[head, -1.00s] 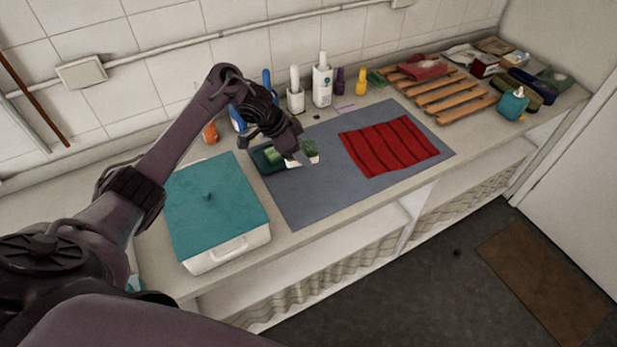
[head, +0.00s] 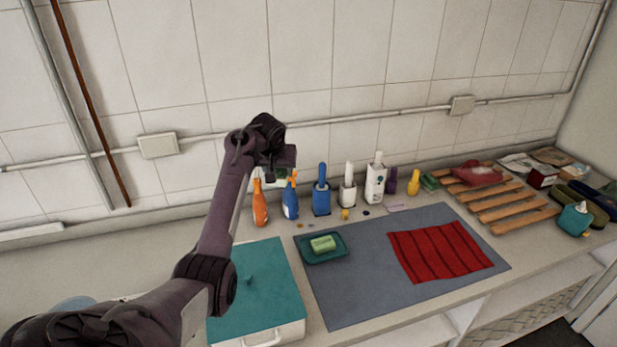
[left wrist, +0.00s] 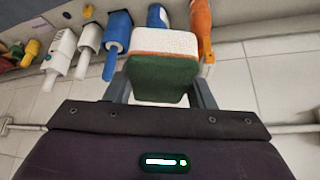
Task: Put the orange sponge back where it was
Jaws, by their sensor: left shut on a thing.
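My left gripper (head: 276,165) is raised in front of the tiled wall, above the back of the counter. It is shut on a sponge, which the left wrist view shows between the two fingers (left wrist: 163,78). That sponge has a dark green face, a thin orange band and a pale speckled side. In the head view it is mostly hidden by the gripper. A light green block (head: 322,244) lies in a dark teal dish (head: 338,257) on the grey mat (head: 350,305). My right gripper is not in view.
An orange spray bottle (head: 260,208), a blue spray bottle (head: 290,203), a blue brush in its holder (head: 321,193) and white bottles line the wall. A teal-lidded box (head: 265,290) stands left of the mat. A red cloth (head: 440,252) and a wooden rack (head: 500,203) lie right.

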